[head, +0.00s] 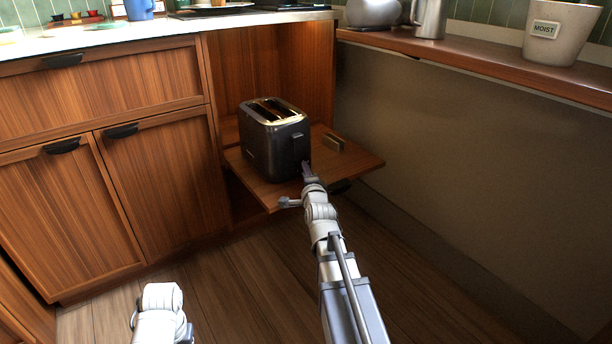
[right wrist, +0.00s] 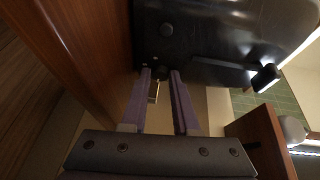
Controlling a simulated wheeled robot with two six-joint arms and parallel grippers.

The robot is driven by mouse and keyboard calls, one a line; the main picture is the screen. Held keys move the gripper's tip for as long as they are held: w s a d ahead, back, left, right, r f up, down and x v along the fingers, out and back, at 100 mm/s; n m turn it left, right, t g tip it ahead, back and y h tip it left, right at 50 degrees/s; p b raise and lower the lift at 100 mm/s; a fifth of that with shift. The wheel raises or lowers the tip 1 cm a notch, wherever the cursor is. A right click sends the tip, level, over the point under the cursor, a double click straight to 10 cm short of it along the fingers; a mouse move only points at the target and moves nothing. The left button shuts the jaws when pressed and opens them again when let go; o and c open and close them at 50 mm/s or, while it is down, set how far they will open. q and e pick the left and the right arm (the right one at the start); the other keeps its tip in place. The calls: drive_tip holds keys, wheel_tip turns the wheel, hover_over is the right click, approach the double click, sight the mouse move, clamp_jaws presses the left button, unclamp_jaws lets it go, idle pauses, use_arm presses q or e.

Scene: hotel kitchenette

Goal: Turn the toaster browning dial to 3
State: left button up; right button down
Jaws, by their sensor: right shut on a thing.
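The dark toaster (head: 275,142) with two slots and a shiny top stands upright on a pulled-out wooden shelf (head: 262,190). My right gripper (head: 306,167) is at the low part of the toaster's lever side. In the right wrist view, the gripper (right wrist: 160,75) is shut on a small dark browning dial (right wrist: 160,72) at the edge of the black toaster face (right wrist: 205,40). The fingertips sit on either side of the dial. The dial's marks and setting cannot be read. The toaster's lever (right wrist: 266,77) sticks out farther along the face. My left gripper is not in view.
A small brass-coloured block (head: 334,141) lies on the shelf right of the toaster. Wooden cabinets (head: 160,170) are on the left. A ledge (head: 480,55) with a pot labelled MOIST (head: 560,32) runs along the right. The floor in front is clear.

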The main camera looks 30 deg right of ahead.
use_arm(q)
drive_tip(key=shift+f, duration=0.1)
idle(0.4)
use_arm(e)
drive_tip(key=c, duration=0.7)
unclamp_jaws()
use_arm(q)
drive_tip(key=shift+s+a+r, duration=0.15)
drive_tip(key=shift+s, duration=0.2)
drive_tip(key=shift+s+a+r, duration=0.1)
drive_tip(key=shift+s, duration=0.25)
use_arm(e)
drive_tip(key=v, duration=0.7)
drive_tip(key=shift+s+a, duration=0.2)
drive_tip(key=shift+s, duration=0.1)
